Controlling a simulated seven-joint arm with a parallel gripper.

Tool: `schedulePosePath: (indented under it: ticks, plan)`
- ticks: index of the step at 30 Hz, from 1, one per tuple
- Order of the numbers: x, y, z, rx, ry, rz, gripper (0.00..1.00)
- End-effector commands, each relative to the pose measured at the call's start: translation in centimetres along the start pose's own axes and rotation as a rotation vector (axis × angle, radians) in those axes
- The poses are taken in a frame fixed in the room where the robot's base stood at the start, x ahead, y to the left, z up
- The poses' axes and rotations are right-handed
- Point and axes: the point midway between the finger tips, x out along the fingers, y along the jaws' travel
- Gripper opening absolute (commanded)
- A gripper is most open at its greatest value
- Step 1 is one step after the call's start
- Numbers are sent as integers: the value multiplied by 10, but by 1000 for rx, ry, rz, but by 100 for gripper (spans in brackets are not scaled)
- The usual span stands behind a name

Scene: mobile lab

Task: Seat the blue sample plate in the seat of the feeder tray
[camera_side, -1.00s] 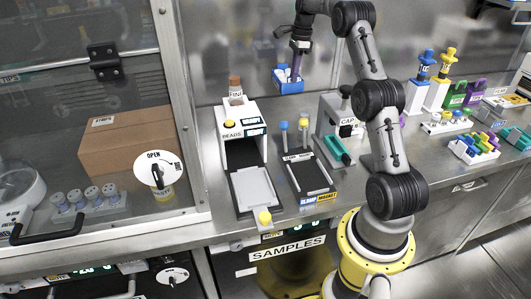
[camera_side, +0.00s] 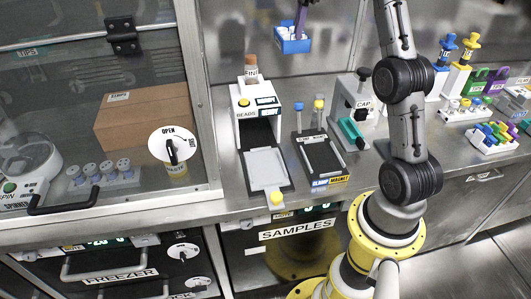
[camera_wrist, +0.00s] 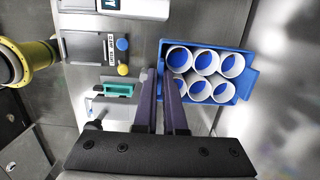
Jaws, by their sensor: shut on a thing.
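The blue sample plate (camera_side: 292,47) is an open rack holding several white tubes with blue inside. It hangs in the air near the back wall, upper middle of the side view, and also shows in the wrist view (camera_wrist: 249,92). My gripper (camera_side: 301,22) is above it, shut on its near edge; in the wrist view the purple fingers (camera_wrist: 162,76) meet its left side. The feeder tray (camera_side: 266,170) is the pale grey tray sticking out in front of the white BEADS unit. Its seat looks empty. The plate is well above and behind it.
The BEADS unit (camera_side: 255,100) stands behind the tray. To its right are the dark clamp magnet bed (camera_side: 321,155), posts with blue and yellow knobs, and the CAP press (camera_side: 359,110). A glass enclosure with a metal post (camera_side: 200,90) borders the left.

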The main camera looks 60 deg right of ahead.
Motion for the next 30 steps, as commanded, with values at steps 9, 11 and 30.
schedulePosePath:
  ticks: [9, 11, 30]
  plan:
    - [-21, 104, 61, -6, 2, -3, 0]
    - [-22, 126, 69, -6, 2, -3, 0]
    - [22, 352, 59, -6, -2, -5, 0]
